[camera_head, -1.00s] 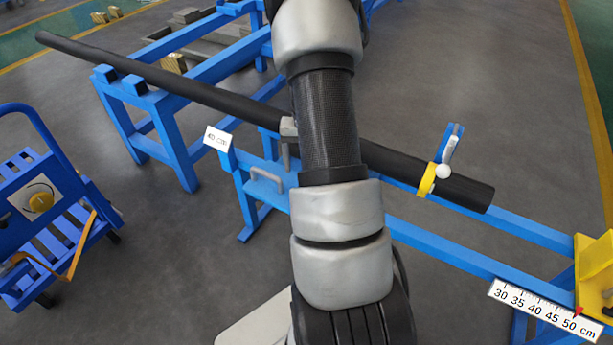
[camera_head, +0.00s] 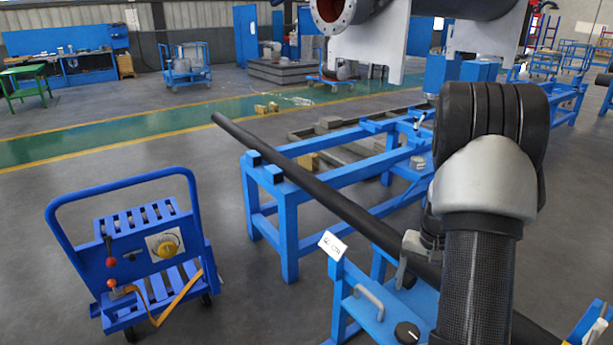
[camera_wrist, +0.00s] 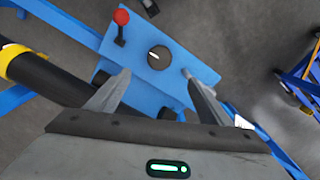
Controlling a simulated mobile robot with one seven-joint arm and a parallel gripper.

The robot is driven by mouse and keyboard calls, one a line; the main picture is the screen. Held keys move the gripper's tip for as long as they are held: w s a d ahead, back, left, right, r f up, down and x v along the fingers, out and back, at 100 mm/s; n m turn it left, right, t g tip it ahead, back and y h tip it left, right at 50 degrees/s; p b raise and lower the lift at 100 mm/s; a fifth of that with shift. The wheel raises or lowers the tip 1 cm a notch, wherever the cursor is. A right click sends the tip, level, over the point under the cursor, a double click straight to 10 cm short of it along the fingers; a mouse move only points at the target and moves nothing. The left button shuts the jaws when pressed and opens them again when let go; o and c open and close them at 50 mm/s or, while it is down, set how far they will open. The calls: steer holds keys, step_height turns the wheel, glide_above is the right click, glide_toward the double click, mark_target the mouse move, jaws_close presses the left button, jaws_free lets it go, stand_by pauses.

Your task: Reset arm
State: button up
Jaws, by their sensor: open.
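My gripper (camera_wrist: 156,74) shows in the wrist view with its two grey fingers spread apart and nothing between them. It is over a blue panel (camera_wrist: 180,90) with a black knob (camera_wrist: 159,57) and a red-balled lever (camera_wrist: 121,18). A long black pipe (camera_head: 300,170) lies across blue stands and passes behind my arm. It also shows in the wrist view (camera_wrist: 50,82), with a yellow ring (camera_wrist: 12,58) around it.
A blue trolley (camera_head: 135,250) stands at the left. A blue stand (camera_head: 290,235) bears the pipe. A large grey flanged shell (camera_head: 345,12) hangs at the top on white plates. Grey floor (camera_head: 60,190) is clear between trolley and green lane.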

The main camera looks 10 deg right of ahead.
steer(key=s+a+r+n+t, duration=0.2)
steer(key=a+r+n, duration=0.1)
steer(key=a+r, duration=1.15)
steer(key=s+a+r+n+t, duration=0.4)
steer(key=s+a+r+n, duration=0.1)
steer(key=s+a+r, duration=0.8)
step_height(320, 180, up, 16)
steer(key=s+d+p, duration=0.1)
steer(key=s+p, duration=0.1)
steer(key=p, duration=1.6)
steer(key=shift+r+p, duration=0.25)
steer(key=shift+p, duration=0.05)
